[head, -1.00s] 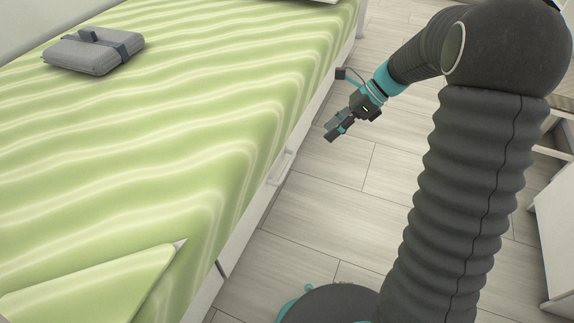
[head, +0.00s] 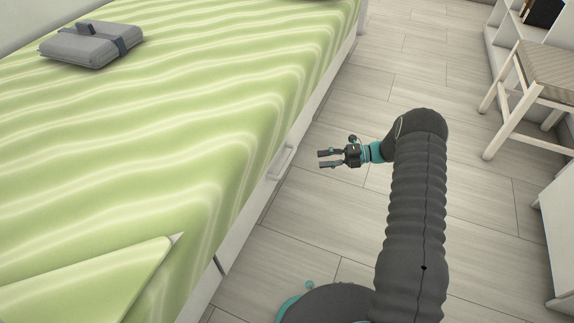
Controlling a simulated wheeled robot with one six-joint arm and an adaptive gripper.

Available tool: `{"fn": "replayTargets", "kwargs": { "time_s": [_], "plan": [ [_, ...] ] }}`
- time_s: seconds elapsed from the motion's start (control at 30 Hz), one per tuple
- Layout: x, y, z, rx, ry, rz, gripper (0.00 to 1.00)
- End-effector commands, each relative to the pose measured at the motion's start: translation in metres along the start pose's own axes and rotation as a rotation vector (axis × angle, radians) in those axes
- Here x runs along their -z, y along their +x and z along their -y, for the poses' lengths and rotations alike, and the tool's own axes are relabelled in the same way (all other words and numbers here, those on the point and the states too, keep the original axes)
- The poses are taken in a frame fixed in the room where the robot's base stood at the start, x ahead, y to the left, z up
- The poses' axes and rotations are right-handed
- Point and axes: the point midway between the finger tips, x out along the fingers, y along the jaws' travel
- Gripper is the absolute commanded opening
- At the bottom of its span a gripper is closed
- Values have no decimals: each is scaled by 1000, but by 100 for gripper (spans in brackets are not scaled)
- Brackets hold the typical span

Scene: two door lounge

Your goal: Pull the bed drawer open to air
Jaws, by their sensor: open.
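The bed drawer (head: 243,222) is a white front along the bed's lower side, seen at a steep angle in the head view. Its pale bar handle (head: 283,161) sticks out from the front. The drawer looks closed, flush with the bed side. My gripper (head: 319,159) is open and empty, its two fingers pointing left toward the bed. It is over the floor, a little to the right of the handle and apart from it.
The bed's green wavy cover (head: 150,150) fills the left, with a grey folded bundle (head: 92,45) on it. A chair (head: 540,85) and white shelving (head: 505,45) stand at the right. Plank floor (head: 420,75) lies clear between bed and chair.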

Motion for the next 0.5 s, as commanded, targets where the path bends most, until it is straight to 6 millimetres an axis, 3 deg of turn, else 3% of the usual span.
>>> {"fn": "replayTargets", "kwargs": {
  "time_s": [0.17, 0.5],
  "plan": [
    [-1, 14, 2, -6, 11, 1, 43],
    [0, 74, 2, -4, 8, -1, 43]
  ]
}}
